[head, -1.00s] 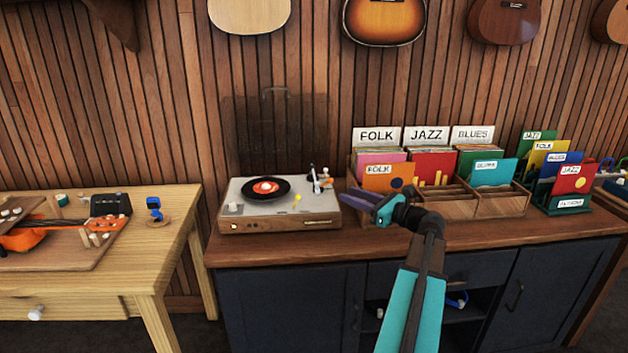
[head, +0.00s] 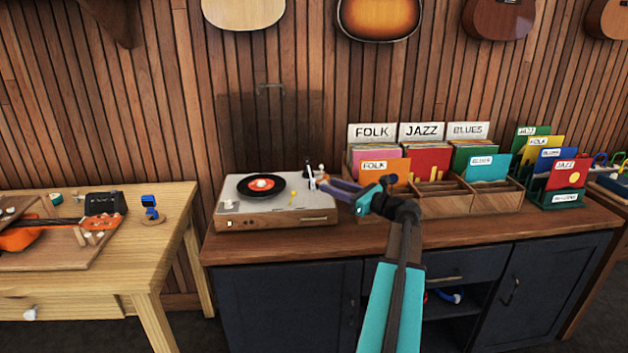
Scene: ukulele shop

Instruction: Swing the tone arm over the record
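The turntable (head: 285,217) sits on the dark cabinet's wooden top, with a raised see-through lid behind it. A black record (head: 247,192) with a red-orange label lies on its platter. The tone arm (head: 309,176) stands at the turntable's right rear, beside the record and not over it. My gripper (head: 325,184) reaches in from the right, its purple-grey fingers pointing left with the tips at or very near the tone arm. The fingers overlap in this view, so I cannot tell their gap or whether they touch the arm.
Record bins (head: 443,204) with Folk, Jazz and Blues cards stand just right of my gripper. A pale wooden table (head: 172,207) with an orange ukulele body (head: 32,240) is at the left. The cabinet top (head: 270,247) is clear in front of the turntable.

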